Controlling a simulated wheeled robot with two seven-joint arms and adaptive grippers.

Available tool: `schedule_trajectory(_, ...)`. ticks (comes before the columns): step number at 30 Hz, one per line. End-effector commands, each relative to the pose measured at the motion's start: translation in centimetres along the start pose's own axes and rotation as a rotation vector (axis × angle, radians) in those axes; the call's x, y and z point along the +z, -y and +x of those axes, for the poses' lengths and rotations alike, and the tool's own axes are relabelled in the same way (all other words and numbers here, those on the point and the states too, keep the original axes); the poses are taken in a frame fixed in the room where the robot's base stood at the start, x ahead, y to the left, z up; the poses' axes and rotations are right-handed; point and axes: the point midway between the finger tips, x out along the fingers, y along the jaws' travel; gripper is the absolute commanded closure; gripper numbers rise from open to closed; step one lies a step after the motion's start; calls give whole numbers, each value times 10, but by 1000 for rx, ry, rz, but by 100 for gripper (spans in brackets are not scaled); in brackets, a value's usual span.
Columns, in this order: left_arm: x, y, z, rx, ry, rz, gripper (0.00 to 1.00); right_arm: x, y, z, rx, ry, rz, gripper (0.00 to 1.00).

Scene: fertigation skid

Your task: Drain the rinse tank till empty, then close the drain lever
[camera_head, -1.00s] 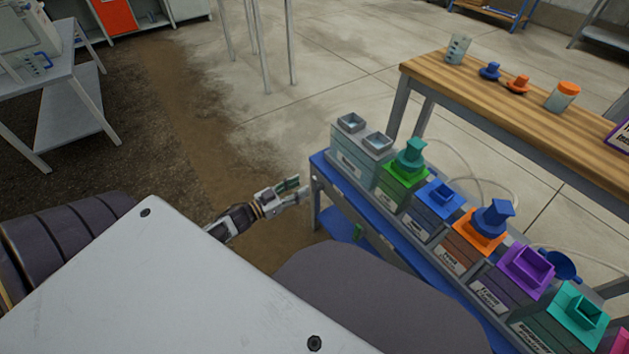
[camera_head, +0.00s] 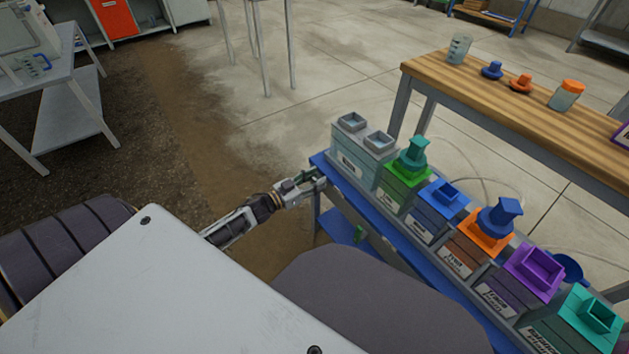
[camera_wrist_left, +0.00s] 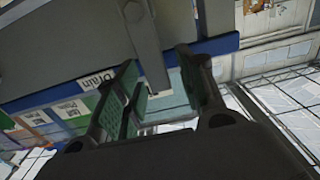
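A pale grey tank (camera_head: 361,160) with two square necks stands at the far left end of the blue bench; its label is too small to read, and it may be the rinse tank. My left gripper (camera_head: 312,182) is at the bench's left end, just below this tank. In the left wrist view the fingers of my left gripper (camera_wrist_left: 158,60) are apart. A grey flat bar (camera_wrist_left: 147,45), apparently the drain lever, hangs between them near a "Drain" label (camera_wrist_left: 97,79). I cannot tell whether a finger touches it. The water level is hidden. My right gripper is out of view.
Several coloured containers (camera_head: 470,242) stand in a row along the blue bench (camera_head: 385,225). Open floor lies left of the bench.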

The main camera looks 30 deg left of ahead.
Motion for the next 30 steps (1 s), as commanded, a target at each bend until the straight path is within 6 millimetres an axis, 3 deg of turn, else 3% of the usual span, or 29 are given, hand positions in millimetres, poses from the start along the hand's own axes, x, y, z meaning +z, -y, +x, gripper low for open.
schedule_trajectory(6, 0, 0, 0, 0, 0, 0, 61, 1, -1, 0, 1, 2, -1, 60)
schedule_trajectory(15, 0, 0, 0, 0, 0, 0, 99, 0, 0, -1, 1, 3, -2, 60)
schedule_trajectory(30, 0, -2, 0, 0, 0, 15, 100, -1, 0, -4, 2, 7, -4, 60)
